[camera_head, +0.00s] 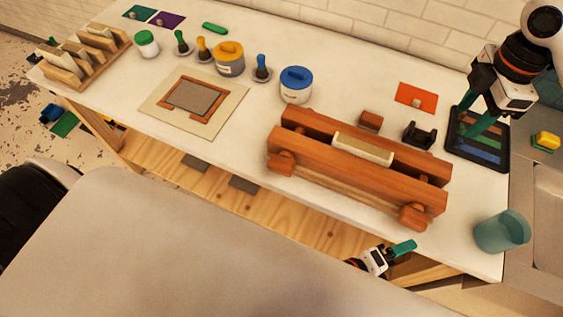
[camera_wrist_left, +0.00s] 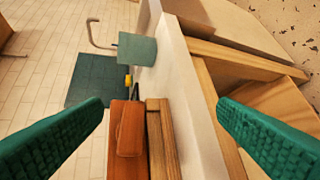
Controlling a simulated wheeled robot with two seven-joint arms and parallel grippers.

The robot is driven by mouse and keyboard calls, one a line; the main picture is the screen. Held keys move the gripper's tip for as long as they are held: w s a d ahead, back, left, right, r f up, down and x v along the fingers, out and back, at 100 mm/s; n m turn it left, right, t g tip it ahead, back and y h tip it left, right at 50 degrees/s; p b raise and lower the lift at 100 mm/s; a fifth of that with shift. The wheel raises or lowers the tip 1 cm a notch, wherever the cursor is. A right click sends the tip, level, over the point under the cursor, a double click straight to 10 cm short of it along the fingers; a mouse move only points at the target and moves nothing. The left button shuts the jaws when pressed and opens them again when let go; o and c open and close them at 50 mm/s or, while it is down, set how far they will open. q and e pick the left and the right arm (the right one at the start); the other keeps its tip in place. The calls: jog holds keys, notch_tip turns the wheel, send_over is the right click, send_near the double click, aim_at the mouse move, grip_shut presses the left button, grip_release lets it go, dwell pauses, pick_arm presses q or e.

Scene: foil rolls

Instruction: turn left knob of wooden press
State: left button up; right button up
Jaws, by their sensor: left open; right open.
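The wooden press (camera_head: 350,178) lies along the front of the white table. It has two long red-brown beams with a cream block (camera_head: 362,148) between them. Its left knob (camera_head: 281,163) and right knob (camera_head: 414,216) stick out of the front beam. My left gripper (camera_head: 400,248) is low in front of the table edge, nearest the right knob and apart from it. In the left wrist view its fingers (camera_wrist_left: 160,130) are spread wide, with a press knob (camera_wrist_left: 131,130) ahead between them. My right gripper (camera_head: 483,110) is over the dark tray (camera_head: 477,152) at right; its grip is empty as far as I see.
A teal cup (camera_head: 502,232) stands right of the press and also shows in the left wrist view (camera_wrist_left: 137,48). Blue (camera_head: 296,86) and yellow (camera_head: 229,60) jars stand behind the press. A framed plate (camera_head: 194,100) lies to the left. The table's front edge is near my left gripper.

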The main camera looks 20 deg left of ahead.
pick_arm(q)
jog(key=w+a+n+t+y, duration=0.1)
jog(key=w+a+n+t, duration=0.15)
jog(key=a+n, duration=0.55)
jog(key=n+t+y, duration=0.6)
jog(key=n+y, duration=0.3)
jog(key=n, duration=1.1)
send_near(278, 172)
jog(key=shift+g, duration=0.25)
jog(key=w, duration=1.2)
jog(key=shift+r, duration=0.3)
jog(key=shift+c, duration=0.5)
jog(key=c, duration=0.9)
jog(key=m, duration=0.4)
